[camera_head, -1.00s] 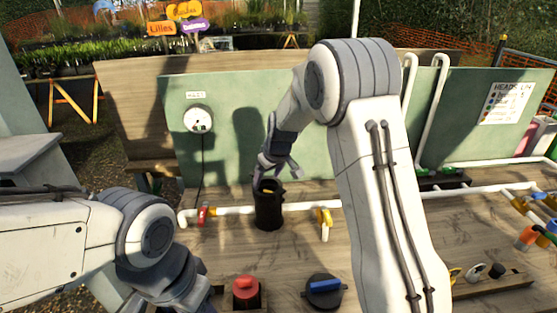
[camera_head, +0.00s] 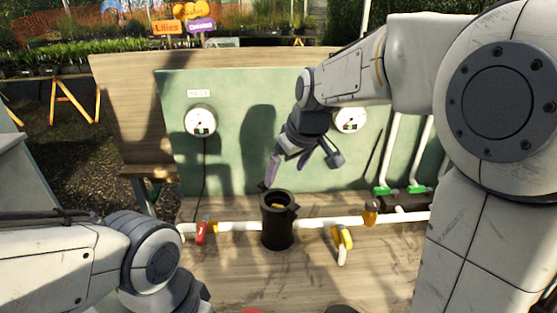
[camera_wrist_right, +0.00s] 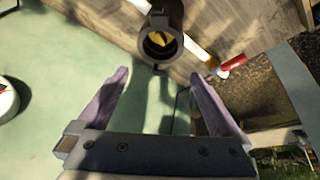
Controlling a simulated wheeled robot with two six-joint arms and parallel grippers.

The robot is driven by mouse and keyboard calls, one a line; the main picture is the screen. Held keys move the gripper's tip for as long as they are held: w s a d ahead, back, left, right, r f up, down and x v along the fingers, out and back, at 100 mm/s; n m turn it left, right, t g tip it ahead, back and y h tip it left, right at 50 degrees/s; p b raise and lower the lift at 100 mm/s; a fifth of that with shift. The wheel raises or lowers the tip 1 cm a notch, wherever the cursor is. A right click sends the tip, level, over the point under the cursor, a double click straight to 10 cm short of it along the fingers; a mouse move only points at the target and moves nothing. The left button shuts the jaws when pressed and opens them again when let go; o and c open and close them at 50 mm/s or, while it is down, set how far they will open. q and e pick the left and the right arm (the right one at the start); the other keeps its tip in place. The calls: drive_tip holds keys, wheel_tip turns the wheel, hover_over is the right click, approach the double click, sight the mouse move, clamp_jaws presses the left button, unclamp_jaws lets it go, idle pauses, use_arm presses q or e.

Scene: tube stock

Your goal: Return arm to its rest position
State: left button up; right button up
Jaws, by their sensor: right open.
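My right gripper (camera_head: 300,175) is open and empty, up and to the right of the black filter housing (camera_head: 277,222) in the head view. Its purple fingers are spread apart in the right wrist view (camera_wrist_right: 153,105), with nothing between them. The housing stands upright and open-topped on the white pipe line, with something yellow inside; it also shows in the right wrist view (camera_wrist_right: 160,38) just beyond the fingers. My right arm arches in from the right. My left arm lies at the lower left, and its gripper is out of the picture.
A red valve handle (camera_head: 201,233) and a yellow valve handle (camera_head: 343,240) sit on the pipe either side of the housing. Two gauges (camera_head: 201,121) (camera_head: 351,119) hang on the green panel (camera_head: 235,90). Green-handled valves (camera_head: 400,190) are at the right.

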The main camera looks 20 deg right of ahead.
drive_tip(key=s+a+f+n+g, duration=0.1)
drive_tip(key=s+a+f, duration=0.1)
drive_tip(key=s+a, duration=0.4)
drive_tip(key=s+a+f+n+g, duration=0.1)
drive_tip(key=s+a+f+g, duration=0.15)
drive_tip(key=s+a, duration=0.4)
drive_tip(key=s+f, duration=0.2)
drive_tip(key=s, duration=0.5)
drive_tip(key=s+d+f+g, duration=0.1)
drive_tip(key=s+f, duration=0.1)
drive_tip(key=s, duration=0.5)
drive_tip(key=shift+s+d+f+n, duration=0.15)
drive_tip(key=shift+s+f+n, duration=0.15)
drive_tip(key=shift+f, duration=0.1)
